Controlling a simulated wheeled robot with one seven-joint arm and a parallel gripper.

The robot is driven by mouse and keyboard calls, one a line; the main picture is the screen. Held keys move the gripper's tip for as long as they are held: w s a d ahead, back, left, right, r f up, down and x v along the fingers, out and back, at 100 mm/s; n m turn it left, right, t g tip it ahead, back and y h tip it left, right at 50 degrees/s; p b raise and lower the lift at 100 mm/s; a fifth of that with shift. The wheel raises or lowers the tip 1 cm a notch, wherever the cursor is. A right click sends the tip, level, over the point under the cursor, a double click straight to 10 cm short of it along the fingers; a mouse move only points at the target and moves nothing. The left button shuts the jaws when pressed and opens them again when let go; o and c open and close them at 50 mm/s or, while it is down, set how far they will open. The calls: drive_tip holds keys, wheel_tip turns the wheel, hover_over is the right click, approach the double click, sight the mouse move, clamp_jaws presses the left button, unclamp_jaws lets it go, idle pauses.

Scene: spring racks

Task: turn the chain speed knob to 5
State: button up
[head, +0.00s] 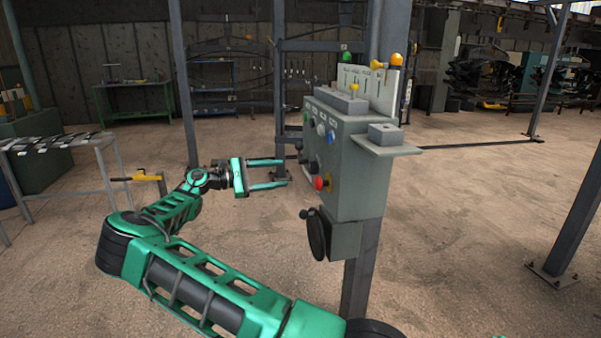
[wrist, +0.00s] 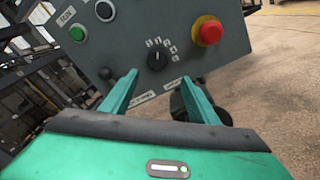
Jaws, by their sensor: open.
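A black rotary knob (wrist: 157,60) with small digits around its upper side sits on the grey control panel (wrist: 135,38) in the wrist view. I take it to be the chain speed knob, but its label is too small to read. I cannot tell which digit it points to. My gripper (wrist: 160,77) is open and empty, its two green fingers pointing at the panel, just below the knob in the picture. In the head view my gripper (head: 285,172) is left of the control box (head: 352,175), with a gap before its face. Which dark knob there is this one is unclear.
A red mushroom button (wrist: 209,32) on a yellow base is right of the knob. A dark handwheel (head: 316,234) hangs below the box.

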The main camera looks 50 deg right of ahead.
sight(309, 169)
drive_tip(key=x, duration=1)
drive_tip(key=shift+w+d+r, duration=0.1)
drive_tip(key=shift+d+r, duration=0.05)
drive_tip(key=shift+r, duration=0.1)
drive_tip(key=shift+c, duration=0.3)
drive_tip(key=c, duration=1)
